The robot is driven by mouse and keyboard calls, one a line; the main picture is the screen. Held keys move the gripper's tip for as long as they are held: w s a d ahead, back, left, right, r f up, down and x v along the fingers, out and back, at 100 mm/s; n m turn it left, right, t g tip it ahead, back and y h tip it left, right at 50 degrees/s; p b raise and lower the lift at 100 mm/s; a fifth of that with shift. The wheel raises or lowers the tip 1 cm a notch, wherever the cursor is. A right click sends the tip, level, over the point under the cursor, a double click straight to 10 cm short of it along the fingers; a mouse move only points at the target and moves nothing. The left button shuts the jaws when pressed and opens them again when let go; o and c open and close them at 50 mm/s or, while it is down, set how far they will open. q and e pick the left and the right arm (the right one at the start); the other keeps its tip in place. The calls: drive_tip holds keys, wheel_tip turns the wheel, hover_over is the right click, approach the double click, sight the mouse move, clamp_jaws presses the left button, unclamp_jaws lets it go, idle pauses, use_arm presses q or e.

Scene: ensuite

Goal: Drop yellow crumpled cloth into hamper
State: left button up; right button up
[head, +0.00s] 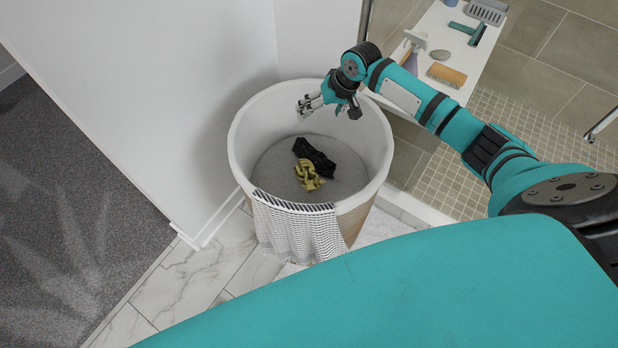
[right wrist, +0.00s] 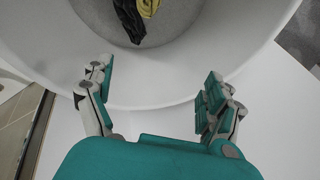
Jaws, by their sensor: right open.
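The yellow crumpled cloth (head: 308,175) lies on the grey floor of the round white hamper (head: 240,165). A black crumpled cloth (head: 314,157) lies right behind it, touching or very close. In the right wrist view the yellow cloth (right wrist: 149,6) and black cloth (right wrist: 128,18) are cut off by the top edge, inside the hamper (right wrist: 140,90). My right gripper (head: 308,105) is over the far part of the hamper's opening, open and empty, apart from the cloths. The right wrist view shows its spread fingers (right wrist: 155,92) with nothing between them. My left gripper is not in view.
A striped black-and-white cloth (head: 290,222) hangs over the hamper's near rim. A white bench (head: 470,50) at the right holds a wooden brush (head: 446,75), a squeegee and other items. White walls stand behind and left of the hamper.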

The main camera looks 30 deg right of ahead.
drive_tip(key=v, duration=1.2)
drive_tip(key=shift+f, duration=0.1)
